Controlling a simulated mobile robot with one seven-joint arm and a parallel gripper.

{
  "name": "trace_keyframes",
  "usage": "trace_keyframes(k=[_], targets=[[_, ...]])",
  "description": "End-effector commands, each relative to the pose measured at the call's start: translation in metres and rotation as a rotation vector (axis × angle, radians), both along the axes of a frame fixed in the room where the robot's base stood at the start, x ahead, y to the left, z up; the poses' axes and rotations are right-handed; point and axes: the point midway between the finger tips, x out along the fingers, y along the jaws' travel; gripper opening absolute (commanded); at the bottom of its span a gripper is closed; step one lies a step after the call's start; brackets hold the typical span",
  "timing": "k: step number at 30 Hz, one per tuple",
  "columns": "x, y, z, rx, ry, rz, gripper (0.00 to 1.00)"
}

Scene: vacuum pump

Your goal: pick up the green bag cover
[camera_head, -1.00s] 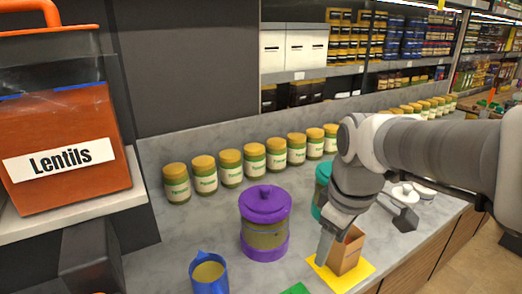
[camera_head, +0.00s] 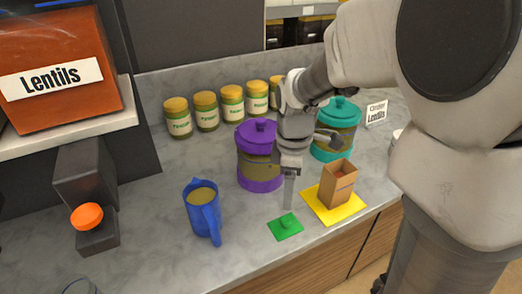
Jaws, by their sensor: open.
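The green bag cover (camera_head: 285,227) is a small flat green square with a raised knob. It lies on the grey counter near the front edge. My gripper (camera_head: 288,205) points down just above and behind the cover, apart from it as far as I can see. It is open, with nothing seen between its fingers, though the fingers are small and seen nearly edge-on. The brown paper bag (camera_head: 337,186) stands open at the top on a yellow square mat (camera_head: 347,208), right of the cover.
A blue jug (camera_head: 205,212) stands left of the cover. A purple canister (camera_head: 257,175) is behind it, close to my gripper. A teal canister (camera_head: 338,128) and an "Order Lentils" sign (camera_head: 376,114) stand at the back right. Several jars (camera_head: 205,112) line the wall.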

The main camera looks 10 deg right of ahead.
Motion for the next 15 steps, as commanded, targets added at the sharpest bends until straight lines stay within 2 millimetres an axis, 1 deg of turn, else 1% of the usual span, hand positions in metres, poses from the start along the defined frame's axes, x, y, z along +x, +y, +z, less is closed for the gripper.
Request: trace_keyframes(k=[1,6,9,15], targets=[[-0.001,0.000,-0.014,0.000,0.005,0.000,0.68],[-0.001,0.000,-0.048,0.000,0.004,0.000,0.68],[0.000,0.000,-0.060,0.000,0.002,-0.001,0.68],[0.001,-0.001,-0.071,0.000,0.000,-0.001,0.68]])
